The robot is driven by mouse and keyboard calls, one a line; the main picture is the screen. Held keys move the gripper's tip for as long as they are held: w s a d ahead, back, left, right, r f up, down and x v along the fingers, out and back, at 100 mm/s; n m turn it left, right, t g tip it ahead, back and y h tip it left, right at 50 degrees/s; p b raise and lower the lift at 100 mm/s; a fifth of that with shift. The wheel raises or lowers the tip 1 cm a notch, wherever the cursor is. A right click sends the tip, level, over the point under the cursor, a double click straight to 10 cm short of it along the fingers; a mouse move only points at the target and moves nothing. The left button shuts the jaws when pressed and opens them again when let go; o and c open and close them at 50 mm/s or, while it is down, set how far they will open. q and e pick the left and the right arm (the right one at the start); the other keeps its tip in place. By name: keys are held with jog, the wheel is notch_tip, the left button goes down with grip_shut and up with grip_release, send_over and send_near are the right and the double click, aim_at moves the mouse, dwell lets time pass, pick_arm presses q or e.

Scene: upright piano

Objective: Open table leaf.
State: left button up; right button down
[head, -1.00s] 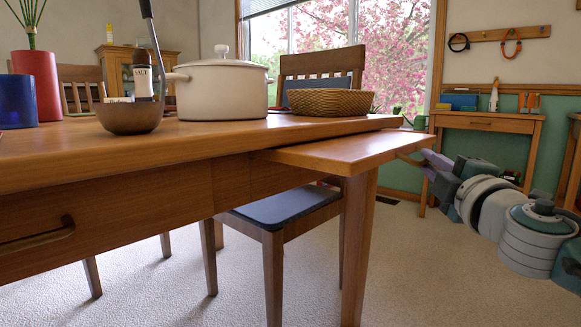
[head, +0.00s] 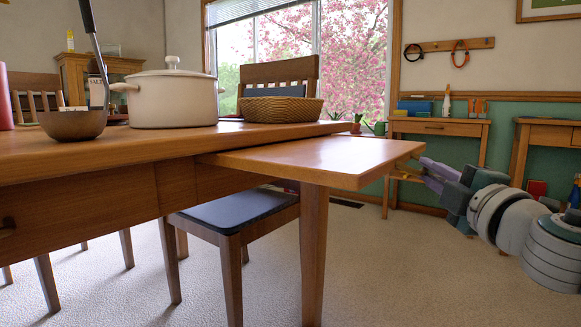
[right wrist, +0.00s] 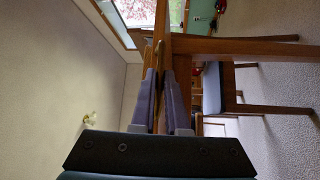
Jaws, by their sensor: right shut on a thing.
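The wooden table leaf (head: 318,158) sticks out from under the right end of the wooden table top (head: 140,146). It lies level, a little below the top. The exact contact is small and partly hidden. My left gripper is out of view.
A chair with a dark seat (head: 235,208) is under the table. A side desk (head: 437,127) stands behind. Carpet (head: 410,270) lies open at the right.

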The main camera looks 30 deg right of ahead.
jog(key=c, duration=1.2)
grip_release()
jog(key=v, duration=0.9)
jog(key=shift+s+b, duration=0.3)
jog(key=shift+s, duration=0.1)
jog(key=shift+a, duration=0.15)
